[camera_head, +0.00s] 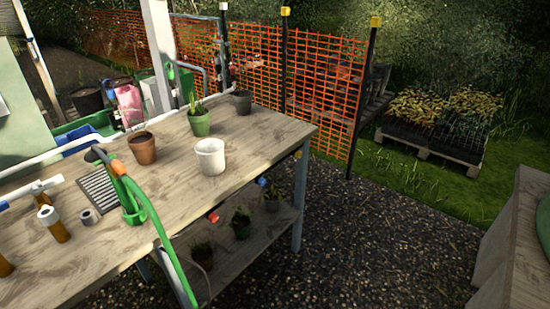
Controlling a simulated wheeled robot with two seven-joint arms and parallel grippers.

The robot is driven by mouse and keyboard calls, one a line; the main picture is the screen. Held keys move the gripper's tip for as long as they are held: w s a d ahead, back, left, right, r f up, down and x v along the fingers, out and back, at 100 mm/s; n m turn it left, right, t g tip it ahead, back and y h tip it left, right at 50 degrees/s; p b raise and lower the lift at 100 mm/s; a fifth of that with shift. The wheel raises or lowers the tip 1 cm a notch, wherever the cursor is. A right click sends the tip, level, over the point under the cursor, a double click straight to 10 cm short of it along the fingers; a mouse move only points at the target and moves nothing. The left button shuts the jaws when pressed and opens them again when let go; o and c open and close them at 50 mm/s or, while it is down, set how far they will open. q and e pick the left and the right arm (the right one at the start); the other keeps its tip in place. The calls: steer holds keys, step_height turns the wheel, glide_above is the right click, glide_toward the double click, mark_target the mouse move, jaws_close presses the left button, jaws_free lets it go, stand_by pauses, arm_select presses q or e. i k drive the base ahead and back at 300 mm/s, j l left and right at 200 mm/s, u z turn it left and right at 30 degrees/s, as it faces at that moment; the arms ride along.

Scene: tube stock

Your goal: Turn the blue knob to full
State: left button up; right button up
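A small blue knob (261,182) sits at the front edge of the wooden potting bench (255,130), between a red knob (213,217) to its left and an orange-yellow one (298,155) to its right. It is too small for me to read its setting or any marks. Neither of my grippers shows in the head view.
A white pot (210,157), a brown pot (143,148) and a green potted plant (199,121) stand on the bench. A green hose (160,232) hangs over its front edge. Potted plants stand on the lower shelf (255,240). The gravel (370,245) right of the bench is clear.

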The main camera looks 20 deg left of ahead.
mark_target(261, 181)
steer(key=i+u, duration=0.15)
steer(key=u, duration=0.3)
steer(key=i+l+u, duration=0.15)
steer(key=u, duration=0.35)
steer(key=i+l+u, duration=0.1)
steer(key=l+u, duration=0.15)
steer(key=u, duration=0.2)
steer(key=i+l+u, duration=0.1)
steer(key=u, duration=0.35)
steer(key=l, duration=0.1)
